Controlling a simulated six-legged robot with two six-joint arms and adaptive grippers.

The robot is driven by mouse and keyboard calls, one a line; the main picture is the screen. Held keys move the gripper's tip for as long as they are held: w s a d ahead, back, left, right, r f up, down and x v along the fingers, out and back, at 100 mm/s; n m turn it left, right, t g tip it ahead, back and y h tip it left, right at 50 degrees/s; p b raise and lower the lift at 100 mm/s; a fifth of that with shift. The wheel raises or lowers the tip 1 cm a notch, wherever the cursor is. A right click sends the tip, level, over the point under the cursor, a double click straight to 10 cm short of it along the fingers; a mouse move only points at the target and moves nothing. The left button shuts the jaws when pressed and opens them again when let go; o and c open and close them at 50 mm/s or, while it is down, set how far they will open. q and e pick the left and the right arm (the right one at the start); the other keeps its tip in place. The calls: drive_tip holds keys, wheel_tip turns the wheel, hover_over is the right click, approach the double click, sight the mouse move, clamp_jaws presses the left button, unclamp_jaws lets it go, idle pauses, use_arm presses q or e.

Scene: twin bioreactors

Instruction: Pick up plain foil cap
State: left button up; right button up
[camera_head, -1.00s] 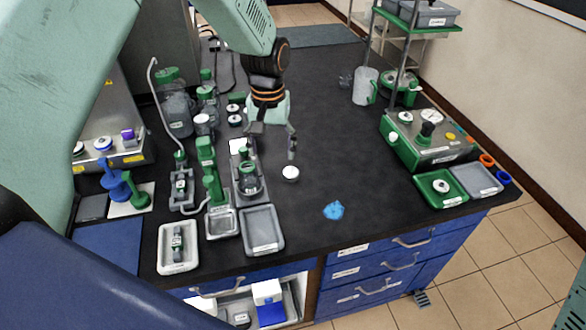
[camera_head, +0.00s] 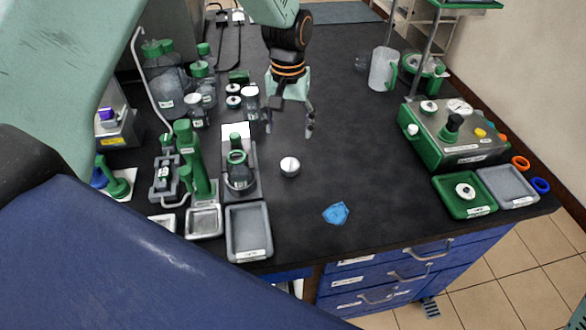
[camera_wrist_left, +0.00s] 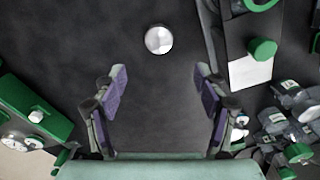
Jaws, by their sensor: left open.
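The plain foil cap (camera_head: 290,166) is a small, round, pale silver disc lying alone on the black bench top. My left gripper (camera_head: 289,128) points down, open and empty, just behind the cap in the head view. In the left wrist view the foil cap (camera_wrist_left: 159,39) lies ahead of the open fingers (camera_wrist_left: 160,86), roughly centred between them and touching neither. Nothing covers the cap in either view. My right gripper does not show.
A crumpled blue piece (camera_head: 336,212) lies in front of the cap. Green-capped bottles, a holder with a jar (camera_head: 240,172) and a grey tray (camera_head: 248,232) stand left. A green-and-grey device (camera_head: 455,135) and green tray (camera_head: 464,194) stand right. The bench between is mostly clear.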

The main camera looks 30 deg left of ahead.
sight(290, 164)
use_arm(q)
drive_tip(key=f+b, duration=0.1)
drive_tip(key=f, duration=0.2)
drive_tip(key=shift+w+a+f+b, duration=0.1)
drive_tip(key=shift+w+a+b, duration=0.05)
drive_tip(key=shift+w+b, duration=0.25)
drive_tip(key=shift+f+b, duration=0.35)
drive_tip(key=shift+s, duration=0.15)
drive_tip(key=shift+s+d+f, duration=0.1)
drive_tip(key=shift+s+d, duration=0.1)
drive_tip(key=shift+d, duration=0.05)
drive_tip(key=shift+s+f, duration=0.15)
drive_tip(key=shift+f, duration=0.15)
wheel_tip(290, 164, down, 6)
drive_tip(key=shift+r, duration=0.15)
drive_tip(key=shift+f, duration=0.45)
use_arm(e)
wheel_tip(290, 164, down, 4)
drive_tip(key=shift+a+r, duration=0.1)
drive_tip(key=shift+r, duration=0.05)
use_arm(q)
drive_tip(key=shift+f, duration=0.1)
drive_tip(key=shift+c, duration=0.2)
